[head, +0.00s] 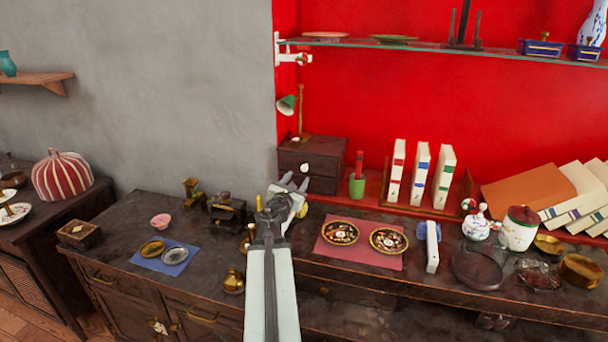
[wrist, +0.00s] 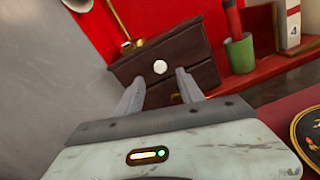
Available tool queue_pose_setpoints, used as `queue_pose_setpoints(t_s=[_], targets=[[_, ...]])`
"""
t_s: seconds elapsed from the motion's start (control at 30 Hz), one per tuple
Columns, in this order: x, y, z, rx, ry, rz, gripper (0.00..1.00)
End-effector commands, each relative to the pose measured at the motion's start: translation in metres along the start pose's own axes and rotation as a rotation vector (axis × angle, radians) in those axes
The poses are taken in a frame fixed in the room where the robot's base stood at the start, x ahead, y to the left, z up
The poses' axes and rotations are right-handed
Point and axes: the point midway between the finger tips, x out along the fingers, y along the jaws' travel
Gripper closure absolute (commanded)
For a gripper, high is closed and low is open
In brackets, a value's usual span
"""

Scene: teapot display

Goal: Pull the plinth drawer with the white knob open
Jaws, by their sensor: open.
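The dark wooden plinth (head: 325,150) stands on the counter in the corner against the red wall, with a brass lamp on top. It shows two stacked drawers in the wrist view. The white knob (wrist: 160,67) is on the upper drawer (wrist: 185,55), and also shows in the head view (head: 304,168). My gripper (head: 294,183) is open and empty. In the wrist view its two fingers (wrist: 158,85) point at the plinth, with the knob just beyond and between their tips. The drawer front looks closed. Part of the lower drawer (wrist: 205,76) is hidden behind the fingers.
A green cup (head: 357,186) with a red item stands right of the plinth. A brass lamp (head: 300,120) rises above it. Patterned plates (head: 340,232) lie on a red mat to the right. Brass pieces (head: 228,212) stand left of my arm. The grey wall is close on the left.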

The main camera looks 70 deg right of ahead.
Motion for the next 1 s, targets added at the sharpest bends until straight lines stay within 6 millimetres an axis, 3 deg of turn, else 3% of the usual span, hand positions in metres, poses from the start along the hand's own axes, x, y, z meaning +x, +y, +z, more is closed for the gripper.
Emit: queue_pose_setpoints(t_s=[0.4,0.67,0.83,1.0], targets=[[0.07,0.0,0.0,0.004,0.0,-0.002,0.55],[0.073,-0.001,0.0,0.004,0.001,-0.002,0.55],[0.073,-0.001,0.0,0.004,0.001,-0.002,0.97],[0.073,-0.001,0.0,0.004,0.0,-0.002,1.0]])
